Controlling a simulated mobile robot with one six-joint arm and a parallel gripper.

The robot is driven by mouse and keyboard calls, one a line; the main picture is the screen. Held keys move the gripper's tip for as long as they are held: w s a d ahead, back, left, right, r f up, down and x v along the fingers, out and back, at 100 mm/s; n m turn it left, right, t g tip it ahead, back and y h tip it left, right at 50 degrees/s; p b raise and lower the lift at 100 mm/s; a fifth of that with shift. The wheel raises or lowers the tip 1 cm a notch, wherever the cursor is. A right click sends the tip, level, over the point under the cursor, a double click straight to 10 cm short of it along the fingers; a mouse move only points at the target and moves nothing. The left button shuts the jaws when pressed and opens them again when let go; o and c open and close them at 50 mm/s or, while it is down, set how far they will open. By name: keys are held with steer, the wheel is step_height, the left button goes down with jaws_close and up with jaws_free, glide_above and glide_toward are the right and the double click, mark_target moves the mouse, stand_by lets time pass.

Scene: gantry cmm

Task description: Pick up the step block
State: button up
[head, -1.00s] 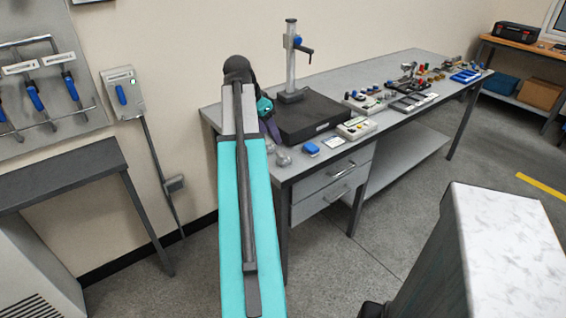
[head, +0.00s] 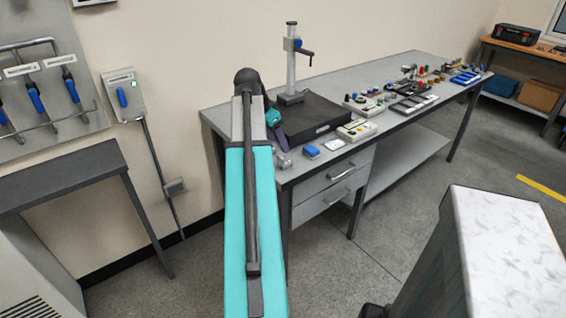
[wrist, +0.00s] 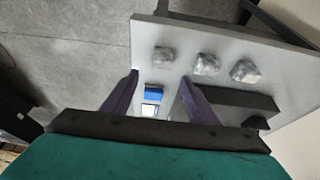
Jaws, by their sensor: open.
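Three small grey metal pieces stand in a row on the bench in the wrist view: one at the left (wrist: 164,56), one in the middle (wrist: 207,64) and one at the right (wrist: 245,71). Any of them may be the step block; I cannot tell which. My gripper (wrist: 159,77) is open and empty, its purple fingers above the bench and the left piece just beyond the fingertips. In the head view my gripper (head: 281,143) hangs over the near left end of the bench, with a grey piece (head: 283,161) showing just below it. The other pieces are hidden there.
A blue block (head: 311,151) and a white card (head: 334,144) lie on the bench (head: 224,113) to the right. A black slab (head: 318,122) with an upright stand (head: 291,65) is behind. Several small gauges and trays fill the bench farther right.

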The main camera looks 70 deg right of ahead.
mark_target(283, 156)
steer(key=x, duration=0.4)
steer(key=shift+d+f, duration=0.1)
steer(key=shift+f, duration=0.05)
steer(key=shift+f, duration=0.1)
steer(key=shift+w+p+x, duration=0.2)
steer(key=shift+p+x, duration=0.5)
steer(key=shift+x, duration=1.75)
steer(key=c, duration=1.3)
